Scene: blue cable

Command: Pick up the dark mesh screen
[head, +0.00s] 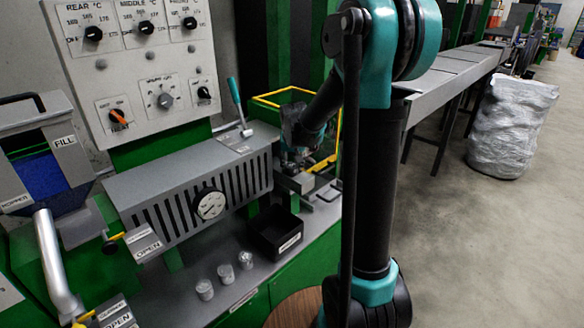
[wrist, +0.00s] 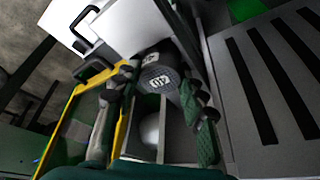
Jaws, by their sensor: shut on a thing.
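The dark mesh screen (wrist: 152,72) is a dark round piece with a small white label, seen in the wrist view between my fingertips. My gripper (wrist: 158,80) is shut on it, with one finger on each side. A grey open-topped housing with a pale rounded part (wrist: 151,130) shows below the screen in the picture. In the head view my gripper (head: 298,158) is at the right end of the slotted grey barrel cover, beside the yellow guard frame. The screen is too small and covered to make out there.
The slotted barrel cover (head: 150,187) has a round gauge. A black bin (head: 268,239) and three small clear cups (head: 225,273) stand on the bench. The yellow guard frame (head: 337,125) is close to my gripper. A long conveyor (head: 440,75) runs to the back right.

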